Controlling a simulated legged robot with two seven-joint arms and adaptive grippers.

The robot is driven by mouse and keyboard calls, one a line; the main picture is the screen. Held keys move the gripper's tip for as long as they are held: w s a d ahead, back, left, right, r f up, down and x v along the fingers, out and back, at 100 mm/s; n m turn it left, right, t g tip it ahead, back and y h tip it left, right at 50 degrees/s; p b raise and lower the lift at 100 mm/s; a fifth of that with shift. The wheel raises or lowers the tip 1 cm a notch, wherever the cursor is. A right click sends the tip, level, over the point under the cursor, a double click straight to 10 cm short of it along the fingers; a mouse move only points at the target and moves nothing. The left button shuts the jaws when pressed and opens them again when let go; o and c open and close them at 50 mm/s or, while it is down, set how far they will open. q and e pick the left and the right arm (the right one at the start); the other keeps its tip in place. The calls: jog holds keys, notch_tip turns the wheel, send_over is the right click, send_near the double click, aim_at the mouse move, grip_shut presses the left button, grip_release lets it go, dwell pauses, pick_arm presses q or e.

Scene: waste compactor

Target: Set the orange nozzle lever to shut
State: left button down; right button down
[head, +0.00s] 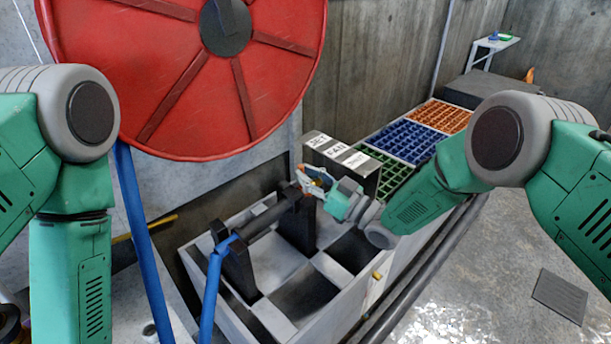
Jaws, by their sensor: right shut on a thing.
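A dark nozzle (270,216) lies across two black upright holders over the pale box, with a blue hose (212,285) joined to its near left end. The orange nozzle lever (302,169) shows only as a small patch of orange at the far right end, mostly hidden by my right gripper. My right gripper (312,180) reaches in from the right and is shut on the lever at that end. The lever's exact angle cannot be made out. My left arm hangs at the left, and its gripper is out of view.
A large red reel (190,75) fills the upper left. A labelled block (340,152) stands just behind my right gripper. Green, blue (404,140) and orange grids lie beyond it. A pale compartment box (275,318) sits below the nozzle. The floor at right is mostly clear.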

jog(key=shift+s+f, duration=0.1)
jog(key=c, duration=1.6)
grip_release()
jog(key=shift+o, duration=0.2)
jog(key=v, duration=1.2)
